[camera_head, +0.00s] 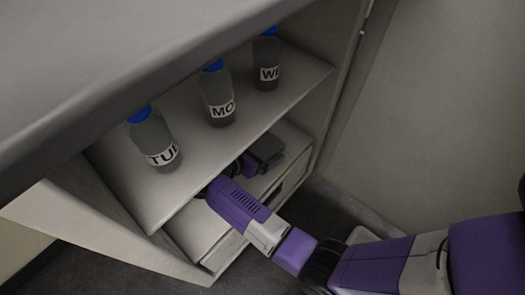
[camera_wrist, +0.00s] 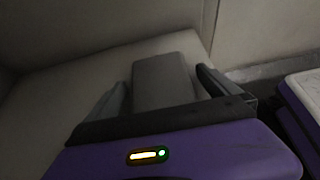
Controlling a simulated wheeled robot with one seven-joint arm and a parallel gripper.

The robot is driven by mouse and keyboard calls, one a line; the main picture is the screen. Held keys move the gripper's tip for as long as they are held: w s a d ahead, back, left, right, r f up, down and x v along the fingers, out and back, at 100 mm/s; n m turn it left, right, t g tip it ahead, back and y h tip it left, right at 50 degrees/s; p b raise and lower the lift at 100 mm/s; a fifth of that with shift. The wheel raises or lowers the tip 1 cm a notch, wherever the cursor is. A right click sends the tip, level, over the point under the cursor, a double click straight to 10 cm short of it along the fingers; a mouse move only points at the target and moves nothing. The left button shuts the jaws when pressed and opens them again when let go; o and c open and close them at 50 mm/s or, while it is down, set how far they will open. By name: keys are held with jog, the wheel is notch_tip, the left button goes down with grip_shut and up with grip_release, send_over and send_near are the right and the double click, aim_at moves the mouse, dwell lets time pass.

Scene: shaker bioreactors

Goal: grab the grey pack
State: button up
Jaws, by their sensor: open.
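The grey pack (camera_wrist: 165,72) is a plain box-shaped block in the wrist view. It lies on the lower level of the cabinet, between the two dark fingers of my gripper (camera_wrist: 161,80). The fingers are open, one on each side, with a narrow gap seeming to show on the right; whether the left one touches is unclear. The near end of the pack is hidden by my gripper's body. In the head view my gripper (camera_head: 250,164) reaches under the upper shelf, and the dark grey pack (camera_head: 268,148) shows at its far end, partly hidden.
Bottles with blue caps labelled TU (camera_head: 154,140), MO (camera_head: 217,95) and WE (camera_head: 266,65) stand on the upper shelf (camera_head: 190,190), close above my arm. The cabinet's side wall (camera_head: 345,75) is to the right. Dark floor lies in front.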

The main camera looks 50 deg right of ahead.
jog(key=c, duration=1.7)
jog(key=shift+r, duration=0.1)
